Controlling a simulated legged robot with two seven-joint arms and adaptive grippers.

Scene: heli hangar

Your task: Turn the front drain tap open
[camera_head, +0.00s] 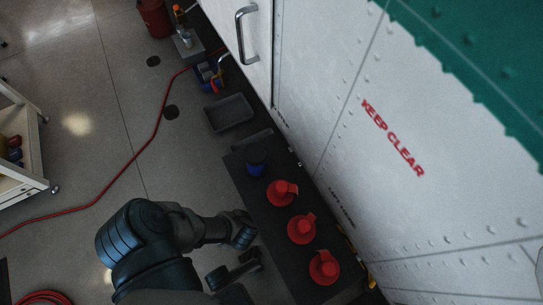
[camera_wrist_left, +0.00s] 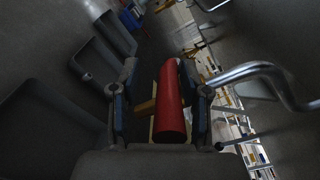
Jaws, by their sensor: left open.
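Three red round-based taps (camera_head: 302,229) stand in a row on a dark bench (camera_head: 243,187) beside the white panelled side in the head view. The nearest (camera_head: 324,267) is lowest in the picture; the farthest (camera_head: 282,192) is highest. My left gripper (camera_head: 252,247) is at the bench's left edge, left of the taps. In the left wrist view the open left gripper (camera_wrist_left: 165,98) has a red cylindrical part (camera_wrist_left: 172,100) between its fingers, nearer the right finger. Whether either finger touches it I cannot tell. My right gripper is not in view.
A bent metal pipe (camera_wrist_left: 262,72) is close on the right in the wrist view. A red hose (camera_head: 130,160) crosses the floor; a cart (camera_head: 20,145) stands left.

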